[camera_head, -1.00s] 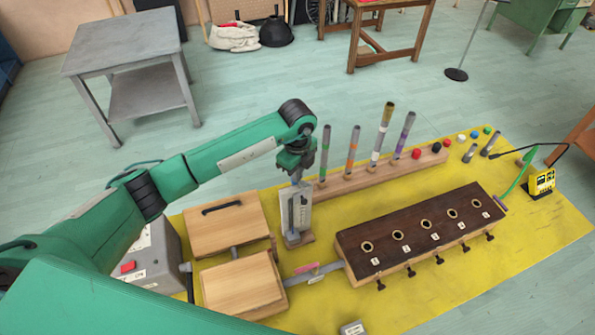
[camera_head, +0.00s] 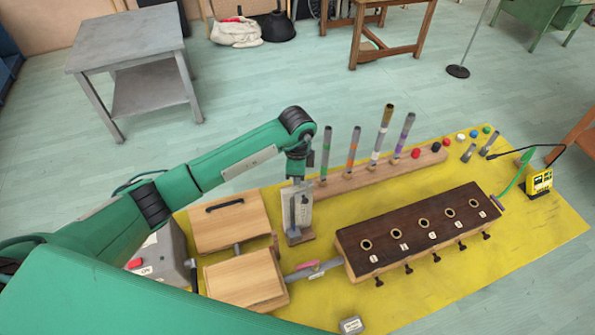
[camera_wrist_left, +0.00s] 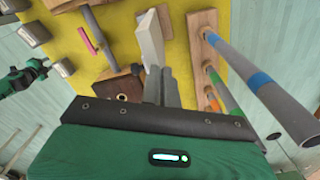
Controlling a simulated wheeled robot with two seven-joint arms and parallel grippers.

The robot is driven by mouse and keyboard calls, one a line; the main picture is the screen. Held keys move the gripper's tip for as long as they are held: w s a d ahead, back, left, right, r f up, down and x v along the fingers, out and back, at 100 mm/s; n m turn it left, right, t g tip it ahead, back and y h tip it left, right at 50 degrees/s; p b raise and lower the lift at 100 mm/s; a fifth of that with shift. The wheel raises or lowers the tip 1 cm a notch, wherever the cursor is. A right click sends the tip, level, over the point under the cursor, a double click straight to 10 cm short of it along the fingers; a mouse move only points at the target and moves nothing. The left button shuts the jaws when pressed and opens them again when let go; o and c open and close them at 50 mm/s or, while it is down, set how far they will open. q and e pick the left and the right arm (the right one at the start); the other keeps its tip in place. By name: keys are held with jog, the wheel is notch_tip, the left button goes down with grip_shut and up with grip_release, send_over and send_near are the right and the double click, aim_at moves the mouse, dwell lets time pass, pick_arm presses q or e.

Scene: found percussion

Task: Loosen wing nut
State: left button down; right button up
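The dark wooden block (camera_head: 420,231) has several round holes in its top. Several small dark wing nuts (camera_head: 409,271) stick out along its front side. My left gripper (camera_head: 297,197) points down at the upright pale metal plate (camera_head: 304,214) on a small wooden foot, left of the block and away from the wing nuts. In the left wrist view its two fingers (camera_wrist_left: 163,80) are close together, with the pale plate (camera_wrist_left: 150,38) just beyond them; contact is unclear. A corner of the block (camera_wrist_left: 122,88) shows there. A green and black part at that view's left edge looks like my right gripper (camera_wrist_left: 25,78).
A wooden rail (camera_head: 350,182) holds several upright banded tubes right behind my left gripper. A grey bar with a pink piece (camera_head: 306,264) lies left of the block. The yellow mat (camera_head: 400,312) is mostly clear in front.

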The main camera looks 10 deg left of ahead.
pick_arm(q)
jog(key=shift+n, duration=0.6)
jog(key=c, duration=1.6)
grip_release()
jog(key=shift+s+n, duration=0.1)
jog(key=shift+n, duration=0.2)
jog(key=shift+r, duration=0.1)
jog(key=shift+d+r, duration=0.1)
jog(key=shift+r, duration=0.15)
jog(key=shift+r+b, duration=2.55)
jog(key=shift+r, duration=4.05)
jog(key=shift+s+f, duration=0.1)
